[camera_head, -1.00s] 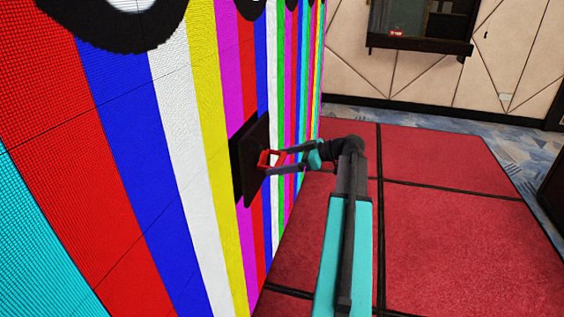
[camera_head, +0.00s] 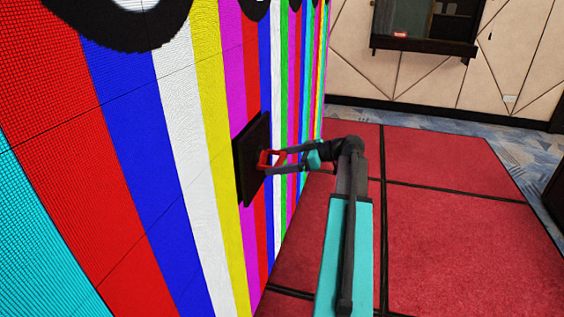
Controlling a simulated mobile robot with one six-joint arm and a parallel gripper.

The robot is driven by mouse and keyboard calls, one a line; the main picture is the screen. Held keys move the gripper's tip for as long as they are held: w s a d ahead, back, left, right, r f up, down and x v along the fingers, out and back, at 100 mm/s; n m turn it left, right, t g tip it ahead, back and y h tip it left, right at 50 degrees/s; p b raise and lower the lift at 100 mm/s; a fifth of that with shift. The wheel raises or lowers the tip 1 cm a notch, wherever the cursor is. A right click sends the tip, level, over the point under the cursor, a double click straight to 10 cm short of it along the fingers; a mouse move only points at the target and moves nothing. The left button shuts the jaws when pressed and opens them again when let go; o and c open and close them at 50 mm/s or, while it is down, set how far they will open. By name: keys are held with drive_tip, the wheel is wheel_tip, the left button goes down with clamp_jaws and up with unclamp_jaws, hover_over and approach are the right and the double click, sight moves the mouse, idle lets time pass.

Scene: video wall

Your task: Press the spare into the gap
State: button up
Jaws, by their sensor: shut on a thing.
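The spare (camera_head: 252,160) is a square black panel, seen from an angle, standing upright against or just in front of the striped video wall. A red handle (camera_head: 265,157) sits on its near side. My gripper (camera_head: 274,160) is shut on this handle, its two dark fingers reaching left from the teal wrist. The panel covers the wall behind it, so the gap is mostly hidden. A dark edge shows along the panel's left side, and I cannot tell if the panel is seated in the gap or still proud of the wall.
The video wall (camera_head: 130,150) fills the left side with coloured vertical stripes and black round shapes at the top. Red carpet (camera_head: 450,225) lies open on the right. A dark-framed window (camera_head: 425,25) is in the back wall.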

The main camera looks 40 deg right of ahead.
drive_tip(key=shift+w+a+r+b, duration=0.1)
drive_tip(key=shift+w+a+b, duration=0.35)
drive_tip(key=shift+w, duration=0.2)
drive_tip(key=shift+w+a+b, duration=0.35)
drive_tip(key=shift+w+b, duration=0.2)
drive_tip(key=shift+w, duration=0.1)
idle(6.7)
